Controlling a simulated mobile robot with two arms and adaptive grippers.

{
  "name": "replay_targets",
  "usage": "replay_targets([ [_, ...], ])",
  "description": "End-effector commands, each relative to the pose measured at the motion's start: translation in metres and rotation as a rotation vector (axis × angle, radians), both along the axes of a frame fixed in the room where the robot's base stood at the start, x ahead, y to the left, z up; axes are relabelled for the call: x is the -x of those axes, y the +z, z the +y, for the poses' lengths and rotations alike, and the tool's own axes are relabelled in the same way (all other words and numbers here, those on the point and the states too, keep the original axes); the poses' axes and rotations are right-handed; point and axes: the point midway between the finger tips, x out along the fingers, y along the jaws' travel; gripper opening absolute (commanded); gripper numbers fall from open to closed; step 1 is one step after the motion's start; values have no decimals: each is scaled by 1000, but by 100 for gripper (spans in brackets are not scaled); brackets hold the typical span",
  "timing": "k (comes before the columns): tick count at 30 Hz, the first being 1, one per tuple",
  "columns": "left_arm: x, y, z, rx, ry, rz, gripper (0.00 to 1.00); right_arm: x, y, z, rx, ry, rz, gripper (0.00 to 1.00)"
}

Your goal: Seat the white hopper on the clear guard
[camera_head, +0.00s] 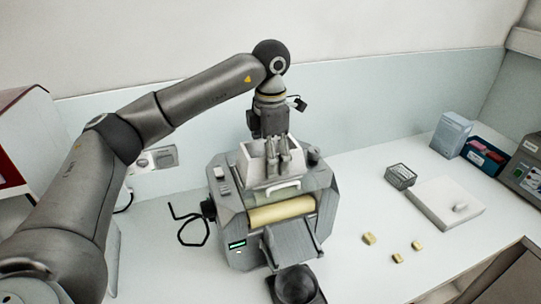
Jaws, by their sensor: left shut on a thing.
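The white hopper (252,168) is at the top of the grey mill (232,222), in the middle of the view. My left gripper (278,165) reaches down from above and is shut on the hopper. The fingers and gripper hide part of the hopper. A pale handle-like bar (284,188) shows just below the hopper, above the cream roller (280,211); the clear guard is hard to make out there. I cannot tell whether the hopper touches the guard or is slightly above it. My right gripper is not in view.
A dark round dish (295,285) stands before the mill's front chute (290,241). To the right are several small yellow blocks (369,238), a wire basket (401,177), a white slab (440,207) and boxes (452,133).

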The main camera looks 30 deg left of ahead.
Motion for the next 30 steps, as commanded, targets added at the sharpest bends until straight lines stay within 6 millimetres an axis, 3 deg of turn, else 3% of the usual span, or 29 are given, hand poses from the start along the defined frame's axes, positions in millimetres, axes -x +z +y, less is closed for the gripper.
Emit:
replay_targets([
  [7, 0, -3, 0, 1, 0, -1, 46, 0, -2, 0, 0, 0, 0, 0],
  [8, 0, -2, 0, 1, 0, -1, 78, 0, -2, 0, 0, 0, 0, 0],
  [13, 0, -2, 0, 1, 0, -1, 99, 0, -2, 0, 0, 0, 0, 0],
  [25, 0, -1, 0, 0, 0, 0, 99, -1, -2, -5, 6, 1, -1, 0],
  [30, -1, 18, 0, 1, 1, -4, 99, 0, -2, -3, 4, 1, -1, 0],
])
